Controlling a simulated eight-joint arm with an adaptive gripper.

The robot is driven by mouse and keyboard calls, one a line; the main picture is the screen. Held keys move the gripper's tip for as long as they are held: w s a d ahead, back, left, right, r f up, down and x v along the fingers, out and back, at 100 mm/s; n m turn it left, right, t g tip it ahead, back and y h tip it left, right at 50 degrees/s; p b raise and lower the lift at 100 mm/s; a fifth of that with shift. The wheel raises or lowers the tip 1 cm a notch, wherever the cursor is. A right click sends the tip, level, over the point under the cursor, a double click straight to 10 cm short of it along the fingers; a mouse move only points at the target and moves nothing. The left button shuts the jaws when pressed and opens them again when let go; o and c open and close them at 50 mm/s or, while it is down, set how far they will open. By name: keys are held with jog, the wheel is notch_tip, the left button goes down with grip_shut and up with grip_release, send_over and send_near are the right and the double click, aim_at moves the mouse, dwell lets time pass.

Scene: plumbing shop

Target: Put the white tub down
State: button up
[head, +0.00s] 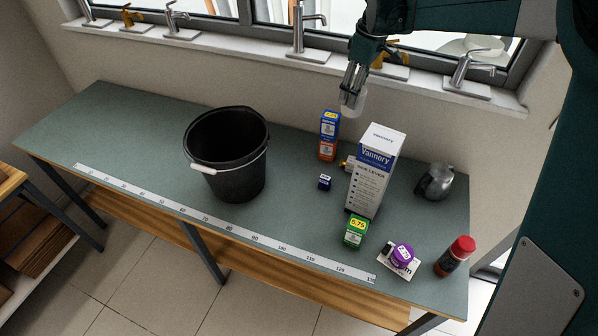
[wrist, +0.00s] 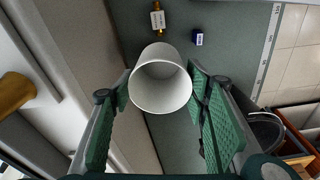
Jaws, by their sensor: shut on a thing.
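The white tub (wrist: 162,98) is between the green finger pads of my gripper (wrist: 162,88) in the wrist view, with its round open end facing the camera. In the head view my gripper (head: 353,92) is shut on the tub (head: 351,103), which is small and partly hidden by the fingers. It is held in the air above the back of the workbench (head: 120,140), near the blue and orange box (head: 329,135).
A black bucket (head: 226,160) stands mid-bench. A tall white Vannory box (head: 374,172), a small dark blue box (head: 324,182), a green box (head: 355,231), a purple-topped item (head: 402,256), a red-capped bottle (head: 455,256) and a metal jug (head: 435,182) crowd the right. The bench's left is clear.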

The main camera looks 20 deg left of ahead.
jog(key=s+a, duration=0.4)
jog(key=a, duration=0.4)
jog(key=s+a, duration=0.5)
jog(key=a, duration=0.3)
notch_tip(320, 180, down, 18)
jog(key=shift+w+d, duration=0.2)
jog(key=shift+w, duration=0.05)
jog(key=shift+f, duration=0.1)
jog(key=shift+f, duration=3)
jog(key=shift+f, duration=1.85)
jog(key=shift+f, duration=0.2)
